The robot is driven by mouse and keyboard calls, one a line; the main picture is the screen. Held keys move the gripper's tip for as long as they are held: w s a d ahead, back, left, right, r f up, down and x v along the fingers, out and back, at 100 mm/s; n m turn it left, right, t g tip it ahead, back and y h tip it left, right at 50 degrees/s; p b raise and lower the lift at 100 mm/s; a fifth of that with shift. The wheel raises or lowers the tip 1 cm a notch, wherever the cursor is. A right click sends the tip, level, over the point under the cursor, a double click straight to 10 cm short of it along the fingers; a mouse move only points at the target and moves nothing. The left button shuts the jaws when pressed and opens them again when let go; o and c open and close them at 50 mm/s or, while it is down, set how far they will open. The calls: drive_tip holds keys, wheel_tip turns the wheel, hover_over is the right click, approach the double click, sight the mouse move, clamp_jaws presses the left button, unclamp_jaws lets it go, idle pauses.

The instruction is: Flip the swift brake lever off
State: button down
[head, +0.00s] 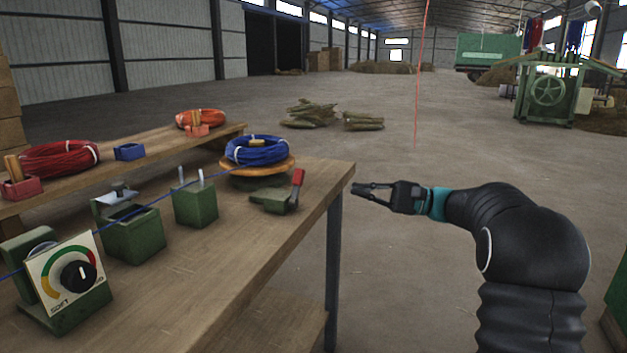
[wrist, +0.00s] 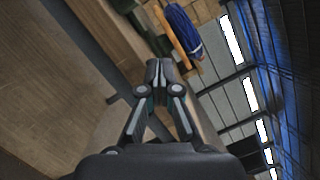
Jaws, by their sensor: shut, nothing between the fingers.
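The swift brake is a green block (head: 271,199) near the right edge of the workbench, with a red lever (head: 298,178) standing up and tilted slightly at its right end. Beside it, the swift is a round wooden disc (head: 257,166) carrying a blue wire coil (head: 256,150); the coil also shows in the wrist view (wrist: 182,30). My gripper (head: 355,188) is shut and empty, just off the bench's right edge, to the right of the lever and apart from it. Its closed fingers show in the wrist view (wrist: 156,67). I cannot make out the lever there.
The workbench (head: 215,260) also holds green fixtures (head: 134,235) and a dial box (head: 72,275) on the left, with a blue wire running across them. A back shelf holds red (head: 60,158) and orange coils (head: 200,117).

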sight(319, 197)
drive_tip(key=a, duration=0.6)
drive_tip(key=w+a+r, duration=0.1)
drive_tip(key=a, duration=0.2)
drive_tip(key=shift+w+a+r+p, duration=0.1)
drive_tip(key=shift+a+p, duration=0.25)
drive_tip(key=shift+a, duration=0.05)
drive_tip(key=shift+s+a+r, duration=0.35)
drive_tip(key=shift+s+r, duration=0.25)
drive_tip(key=shift+s, duration=0.25)
drive_tip(key=shift+s+a+r, duration=0.3)
drive_tip(key=shift+s+r, duration=0.1)
drive_tip(key=shift+s, duration=0.35)
